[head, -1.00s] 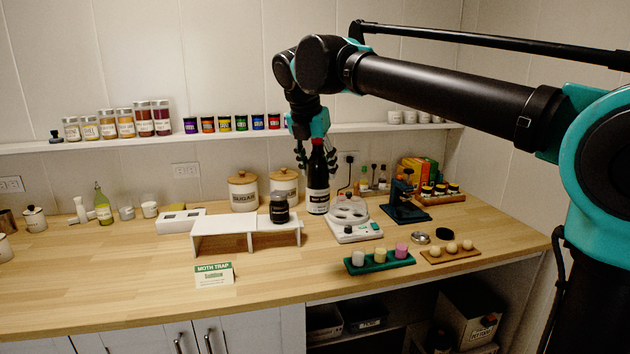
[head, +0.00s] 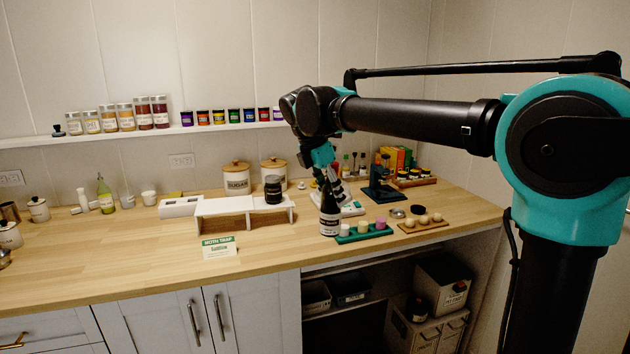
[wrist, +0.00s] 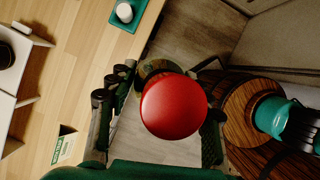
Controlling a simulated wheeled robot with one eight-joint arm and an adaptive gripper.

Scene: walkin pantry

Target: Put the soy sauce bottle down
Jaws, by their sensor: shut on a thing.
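The soy sauce bottle (head: 329,214) is dark with a white label. My gripper (head: 331,182) is shut around its upper part, with the bottle roughly upright. In the wrist view its red cap (wrist: 172,106) fills the middle, between the fingers of my gripper. In the wrist view grey floor shows around the bottle and the edge of the wooden counter (wrist: 75,75) runs to its left, so it looks held out past the counter's front edge. Its base is hidden in the wrist view.
A green tray (head: 345,239) with small coloured pieces is close by the bottle in the head view. A white riser (head: 220,207) holding a dark jar (head: 273,190) and a moth trap card (head: 219,248) are to the left. The front left counter is bare.

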